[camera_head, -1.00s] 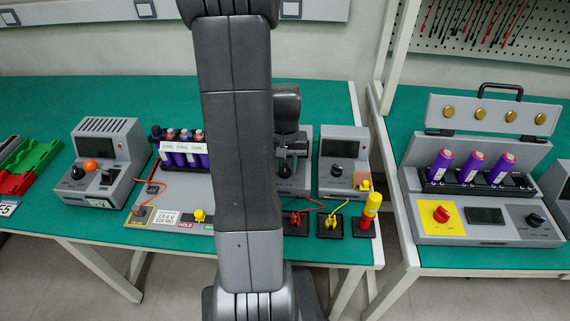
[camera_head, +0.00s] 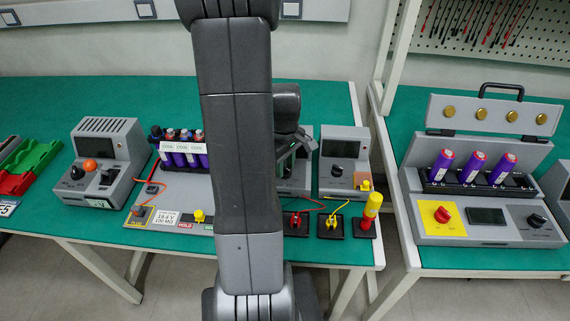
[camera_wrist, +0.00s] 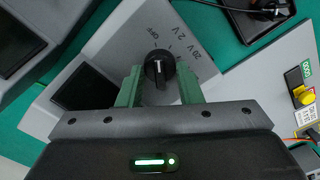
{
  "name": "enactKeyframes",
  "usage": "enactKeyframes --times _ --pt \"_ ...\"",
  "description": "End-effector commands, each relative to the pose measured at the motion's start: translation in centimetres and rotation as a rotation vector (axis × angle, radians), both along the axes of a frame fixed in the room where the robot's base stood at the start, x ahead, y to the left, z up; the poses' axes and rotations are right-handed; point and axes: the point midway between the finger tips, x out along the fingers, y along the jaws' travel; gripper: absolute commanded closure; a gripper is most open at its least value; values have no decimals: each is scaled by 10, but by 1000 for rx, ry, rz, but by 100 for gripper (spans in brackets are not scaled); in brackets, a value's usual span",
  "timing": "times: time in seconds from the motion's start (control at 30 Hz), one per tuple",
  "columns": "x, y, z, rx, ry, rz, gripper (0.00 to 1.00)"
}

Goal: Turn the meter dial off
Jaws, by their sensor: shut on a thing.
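The meter dial (camera_wrist: 157,65) is a round black knob with a pale pointer line, on a sloped grey meter face (camera_wrist: 115,45) in the wrist view. OFF is printed above it, with 20 V and 2 V to the upper right. The pale line shows on the knob's middle; which mark it is set to is hard to tell. My gripper (camera_wrist: 160,75) has green fingers, one on each side of the dial, and is shut on it. In the head view the grey meter (camera_head: 303,180) is mostly hidden behind my arm, and the dial is hidden.
A grey board (camera_head: 180,217) with purple cells stands left of my arm. Another grey device (camera_head: 342,160) stands close right of the meter. Red and yellow plugs with wires (camera_head: 332,222) sit in front. A case with cells (camera_head: 483,205) is on the right table.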

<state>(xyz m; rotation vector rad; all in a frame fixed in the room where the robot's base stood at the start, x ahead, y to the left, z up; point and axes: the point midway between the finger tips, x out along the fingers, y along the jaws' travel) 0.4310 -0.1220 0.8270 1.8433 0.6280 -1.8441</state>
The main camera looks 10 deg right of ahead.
Motion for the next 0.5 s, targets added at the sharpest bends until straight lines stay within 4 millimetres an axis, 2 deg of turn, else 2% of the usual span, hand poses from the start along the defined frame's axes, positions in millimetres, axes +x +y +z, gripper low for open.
enactKeyframes --times 0.2,0.5 --pt "1 0 1 -1 -2 87 90" --pt "1 0 1 -1 -2 127 90"
